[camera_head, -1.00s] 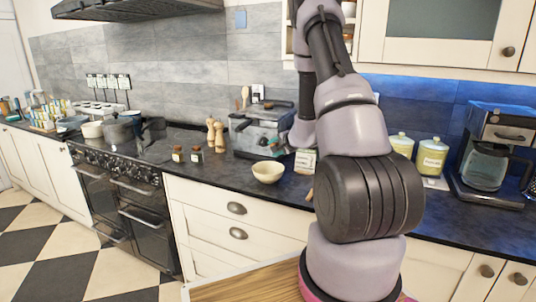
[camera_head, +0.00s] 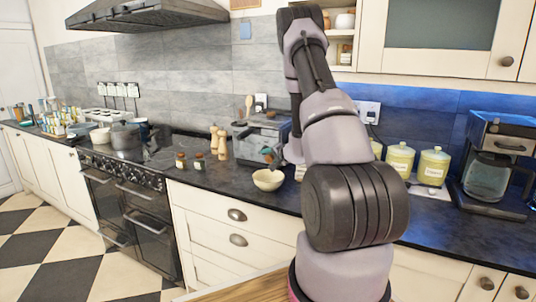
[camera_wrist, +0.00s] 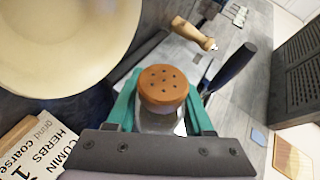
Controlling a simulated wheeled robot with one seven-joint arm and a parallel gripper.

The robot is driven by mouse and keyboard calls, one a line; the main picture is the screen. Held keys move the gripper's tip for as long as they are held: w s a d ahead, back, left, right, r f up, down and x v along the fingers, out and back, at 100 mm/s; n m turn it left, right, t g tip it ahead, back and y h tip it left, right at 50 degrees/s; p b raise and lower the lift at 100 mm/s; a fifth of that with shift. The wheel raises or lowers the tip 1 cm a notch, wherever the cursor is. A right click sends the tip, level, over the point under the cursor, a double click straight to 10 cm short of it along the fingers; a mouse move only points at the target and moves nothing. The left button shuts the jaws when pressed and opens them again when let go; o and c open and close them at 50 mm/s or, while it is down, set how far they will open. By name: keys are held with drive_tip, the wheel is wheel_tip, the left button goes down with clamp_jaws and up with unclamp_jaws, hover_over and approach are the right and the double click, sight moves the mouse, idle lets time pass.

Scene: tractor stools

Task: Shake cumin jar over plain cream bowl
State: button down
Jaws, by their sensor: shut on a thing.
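The plain cream bowl (camera_head: 268,181) stands on the dark counter near its front edge. It also fills the upper left of the wrist view (camera_wrist: 55,45). My gripper (camera_head: 268,157) is just above the bowl in the head view, small and partly hidden by my arm. In the wrist view, its teal fingers (camera_wrist: 163,112) are shut on a small jar with an orange-brown perforated lid (camera_wrist: 163,84). The jar's label is not readable, and its exact tilt is hard to tell. The jar shows beside the bowl's rim in the wrist view.
A box or card printed "CUMIN" and "HERBS" (camera_wrist: 38,150) is close by at lower left. Two small jars (camera_head: 181,160) and wooden mills (camera_head: 222,145) stand left of the bowl. A grey appliance (camera_head: 258,130) is behind it. Yellow canisters (camera_head: 434,165) stand to the right.

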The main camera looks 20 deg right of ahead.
drive_tip(key=shift+a+f, duration=0.1)
drive_tip(key=shift+f, duration=0.4)
drive_tip(key=shift+s+a+r+n+t+h, duration=0.1)
drive_tip(key=shift+r+n+t+h, duration=0.3)
drive_tip(key=shift+n+t, duration=0.45)
drive_tip(key=n+t, duration=0.1)
drive_tip(key=r+n+t, duration=0.1)
drive_tip(key=shift+r+n+h, duration=0.1)
drive_tip(key=shift+n+h, duration=0.2)
drive_tip(key=shift+n, duration=0.05)
drive_tip(key=shift+r, duration=0.1)
drive_tip(key=shift+r, duration=0.9)
drive_tip(key=shift+f, duration=0.95)
